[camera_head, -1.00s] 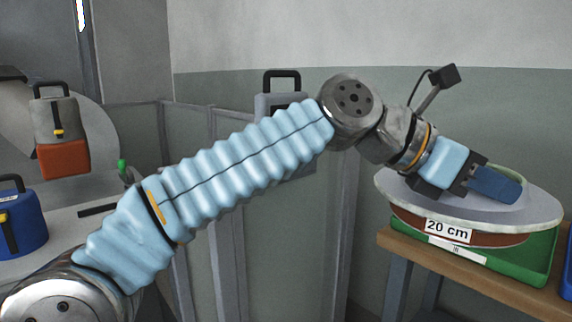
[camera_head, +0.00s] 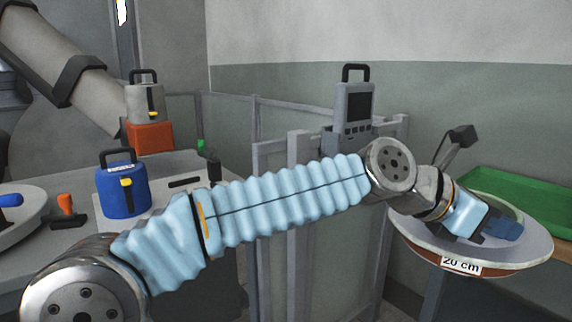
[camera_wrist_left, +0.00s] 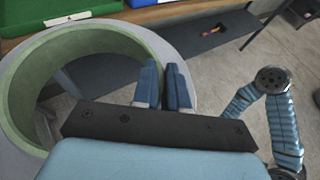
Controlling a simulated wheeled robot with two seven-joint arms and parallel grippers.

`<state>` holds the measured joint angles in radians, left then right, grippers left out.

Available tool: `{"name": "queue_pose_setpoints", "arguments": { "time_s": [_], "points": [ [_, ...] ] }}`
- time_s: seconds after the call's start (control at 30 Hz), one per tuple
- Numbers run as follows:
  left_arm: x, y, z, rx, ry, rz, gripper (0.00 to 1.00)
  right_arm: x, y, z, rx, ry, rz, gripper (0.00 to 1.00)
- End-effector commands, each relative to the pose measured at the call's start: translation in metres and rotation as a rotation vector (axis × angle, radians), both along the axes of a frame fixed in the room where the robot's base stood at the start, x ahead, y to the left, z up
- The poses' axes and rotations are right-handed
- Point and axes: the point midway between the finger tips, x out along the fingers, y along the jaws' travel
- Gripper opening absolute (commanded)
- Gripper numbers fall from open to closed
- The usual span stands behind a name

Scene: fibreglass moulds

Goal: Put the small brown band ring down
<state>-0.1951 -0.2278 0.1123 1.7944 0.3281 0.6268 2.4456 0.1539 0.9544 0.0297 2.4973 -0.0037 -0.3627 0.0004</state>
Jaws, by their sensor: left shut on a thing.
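The brown band ring (camera_head: 432,260) is at the right of the head view. It has a wide grey flange, a brown band underneath and a "20 cm" label. My left gripper (camera_head: 507,230) is shut on it at the flange side and holds it in front of the green tray. In the left wrist view the ring's green inner wall (camera_wrist_left: 22,85) shows at left, and the two blue fingers (camera_wrist_left: 165,80) are close together at its right side. The exact grip is partly hidden. My right gripper is in neither view.
A green tray (camera_head: 530,190) lies behind the ring, on a wooden-edged table (camera_wrist_left: 175,12). At left, a worktop (camera_head: 60,250) bears a blue case (camera_head: 122,190), a grey case (camera_head: 145,103) on an orange block (camera_head: 150,138) and an orange-handled tool (camera_head: 66,205). A grey device (camera_head: 353,108) stands mid-view.

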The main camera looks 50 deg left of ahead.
Motion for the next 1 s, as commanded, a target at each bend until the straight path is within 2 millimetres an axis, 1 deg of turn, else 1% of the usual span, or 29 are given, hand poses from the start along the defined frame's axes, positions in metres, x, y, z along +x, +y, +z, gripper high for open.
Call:
{"name": "queue_pose_setpoints", "arguments": {
  "time_s": [0.03, 0.27, 0.47, 0.5, 0.57, 0.67, 0.7, 0.8, 1.0],
  "points": [
    [0.006, 0.002, -0.012, 0.000, 0.002, 0.023, 0.00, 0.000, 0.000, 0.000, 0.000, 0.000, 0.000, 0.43],
    [0.033, 0.016, -0.071, 0.001, 0.003, 0.142, 0.00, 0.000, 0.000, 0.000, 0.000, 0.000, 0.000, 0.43],
    [0.058, 0.032, -0.133, 0.004, 0.005, 0.269, 0.00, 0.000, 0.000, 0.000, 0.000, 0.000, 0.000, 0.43],
    [0.063, 0.035, -0.147, 0.002, 0.006, 0.297, 0.00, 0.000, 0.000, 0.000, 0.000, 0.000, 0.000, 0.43],
    [0.070, 0.039, -0.165, 0.005, 0.004, 0.336, 0.00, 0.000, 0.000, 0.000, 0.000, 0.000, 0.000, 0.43],
    [0.078, 0.043, -0.184, 0.005, 0.000, 0.382, 0.00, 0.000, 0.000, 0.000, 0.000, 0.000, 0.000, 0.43],
    [0.083, 0.046, -0.199, 0.007, 0.005, 0.410, 0.00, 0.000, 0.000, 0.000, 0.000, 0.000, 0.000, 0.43],
    [0.094, 0.054, -0.231, 0.009, 0.005, 0.480, 0.00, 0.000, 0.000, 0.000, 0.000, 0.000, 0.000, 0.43],
    [0.113, 0.064, -0.284, 0.008, 0.003, 0.588, 0.00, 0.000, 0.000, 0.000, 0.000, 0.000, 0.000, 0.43]
  ]
}}
